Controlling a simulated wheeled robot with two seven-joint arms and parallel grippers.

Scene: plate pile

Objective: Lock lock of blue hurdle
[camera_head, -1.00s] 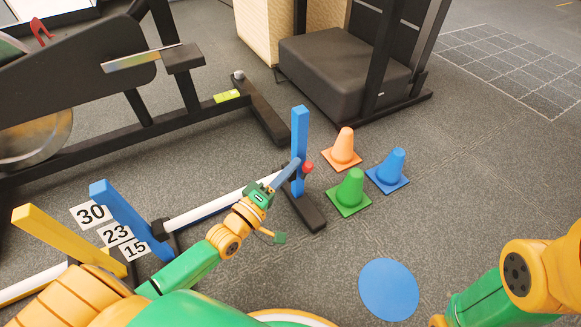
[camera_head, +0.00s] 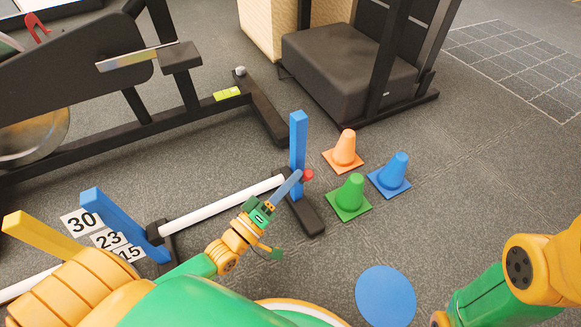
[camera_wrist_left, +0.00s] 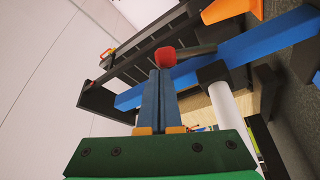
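The blue hurdle has a right post (camera_head: 298,140), a left post (camera_head: 118,218) and a white bar (camera_head: 225,204) between them. Its lock shows as a red knob (camera_head: 308,174) beside the right post. In the left wrist view the red knob (camera_wrist_left: 166,57) is at my fingertips, with a dark lever running right from it towards the blue post (camera_wrist_left: 255,55). My left gripper (camera_head: 298,174) reaches past the right post to the knob. Its two blue fingers (camera_wrist_left: 158,88) are together, with only a thin line between them. Any contact with the knob is hard to tell. My right gripper is out of view.
An orange cone (camera_head: 345,150), a green cone (camera_head: 350,192) and a blue cone (camera_head: 394,172) stand right of the post. A flat blue disc (camera_head: 385,296) lies nearer me. A yellow hurdle post (camera_head: 42,236) and number cards (camera_head: 82,222) are at left. Gym machines stand behind.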

